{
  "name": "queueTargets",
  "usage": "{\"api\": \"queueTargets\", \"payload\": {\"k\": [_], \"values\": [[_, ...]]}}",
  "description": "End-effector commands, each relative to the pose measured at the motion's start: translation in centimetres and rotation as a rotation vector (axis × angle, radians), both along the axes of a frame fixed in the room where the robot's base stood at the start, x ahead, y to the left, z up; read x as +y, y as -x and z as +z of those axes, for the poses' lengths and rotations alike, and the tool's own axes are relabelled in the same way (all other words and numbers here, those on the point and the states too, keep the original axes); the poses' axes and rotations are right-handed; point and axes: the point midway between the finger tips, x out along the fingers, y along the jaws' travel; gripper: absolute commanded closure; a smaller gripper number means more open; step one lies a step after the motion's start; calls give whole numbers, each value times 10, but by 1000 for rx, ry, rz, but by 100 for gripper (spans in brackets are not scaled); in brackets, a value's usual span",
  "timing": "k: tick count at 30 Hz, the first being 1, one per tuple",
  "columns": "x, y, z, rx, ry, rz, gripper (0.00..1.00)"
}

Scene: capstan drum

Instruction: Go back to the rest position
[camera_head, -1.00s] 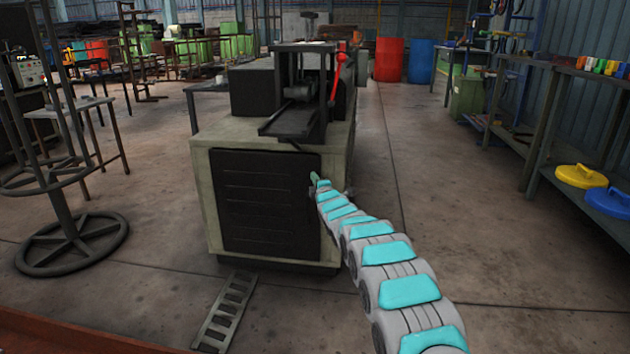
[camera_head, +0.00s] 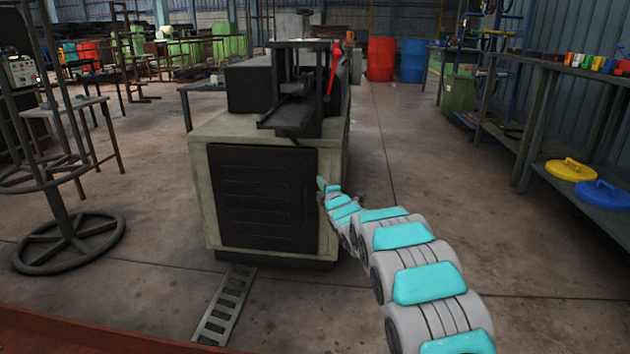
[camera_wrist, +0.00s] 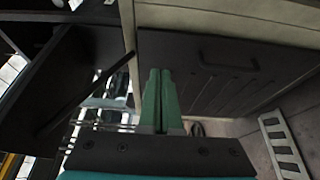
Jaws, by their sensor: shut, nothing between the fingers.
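My gripper (camera_wrist: 160,78) shows in the wrist view with its two green fingers together and nothing between them. In the head view the gripper (camera_head: 321,184) is a small green tip at the far end of my arm, in front of the right edge of the machine cabinet (camera_head: 200,195). The cabinet's dark front panel (camera_head: 262,200) lies just left of the tip. In the wrist view the dark panel (camera_wrist: 215,65) with its handle is beyond the fingers; I cannot tell the gap. A red lever (camera_head: 331,80) stands on top of the machine.
A slatted metal strip (camera_head: 224,305) lies on the floor before the cabinet. A round-based stand (camera_head: 68,240) is at left. A shelf bench (camera_head: 560,75) holds yellow (camera_head: 570,170) and blue lidded items (camera_head: 602,194) at right.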

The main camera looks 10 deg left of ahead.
Motion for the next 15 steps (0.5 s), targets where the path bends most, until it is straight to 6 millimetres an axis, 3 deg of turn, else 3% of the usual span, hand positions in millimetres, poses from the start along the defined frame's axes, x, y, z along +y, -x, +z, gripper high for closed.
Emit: {"api": "queueTargets", "payload": {"k": [6,15], "values": [[-19,19,2,-1,1,-1,100],[-34,31,3,28,-8,-17,100]]}}
